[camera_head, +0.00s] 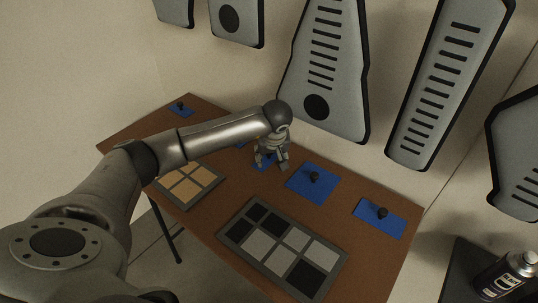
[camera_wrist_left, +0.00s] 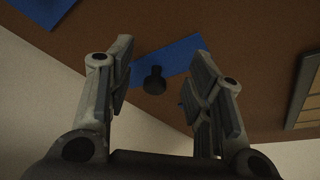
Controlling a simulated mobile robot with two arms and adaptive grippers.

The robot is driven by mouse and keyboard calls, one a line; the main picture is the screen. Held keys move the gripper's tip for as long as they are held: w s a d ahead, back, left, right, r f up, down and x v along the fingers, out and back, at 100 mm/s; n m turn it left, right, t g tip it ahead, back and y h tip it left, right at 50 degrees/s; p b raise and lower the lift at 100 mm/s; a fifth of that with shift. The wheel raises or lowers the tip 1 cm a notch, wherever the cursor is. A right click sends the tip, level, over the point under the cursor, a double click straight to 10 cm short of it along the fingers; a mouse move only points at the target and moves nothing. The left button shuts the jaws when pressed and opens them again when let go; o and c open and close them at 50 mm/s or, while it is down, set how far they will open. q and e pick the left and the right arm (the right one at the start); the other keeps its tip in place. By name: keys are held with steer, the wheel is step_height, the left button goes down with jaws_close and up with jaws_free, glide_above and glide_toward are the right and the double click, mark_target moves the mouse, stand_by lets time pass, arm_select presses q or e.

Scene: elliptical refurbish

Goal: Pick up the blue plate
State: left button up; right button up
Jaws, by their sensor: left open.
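Several blue plates with black knobs lie on the brown table. One blue plate (camera_head: 263,163) is mostly hidden under my left gripper (camera_head: 270,160) in the head view. In the left wrist view a blue plate (camera_wrist_left: 180,57) with an upright black knob (camera_wrist_left: 154,80) shows between the fingers of my left gripper (camera_wrist_left: 160,90). The gripper is open and empty, and its fingers stand on either side of the knob. I cannot tell whether they touch it. Other blue plates (camera_head: 300,187) and (camera_head: 367,222) lie to the right, and a small one (camera_head: 178,111) lies far left. My right gripper is not in view.
A grey-framed board with dark and light squares (camera_head: 231,236) lies at the table's front. A board with tan squares (camera_head: 214,180) lies partly behind my left arm. Grey panels (camera_head: 325,60) hang on the wall behind. A spray can (camera_head: 505,280) stands at the lower right.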

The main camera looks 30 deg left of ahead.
arm_select(q)
steer(key=shift+w+a, duration=0.8)
steer(key=shift+w, duration=0.2)
steer(key=shift+w+a+f+p, duration=0.15)
steer(key=shift+w+a+p, duration=0.1)
steer(key=shift+w+p, duration=0.1)
steer(key=shift+a+f, duration=0.1)
steer(key=shift+f, duration=0.35)
steer(key=c, duration=0.9)
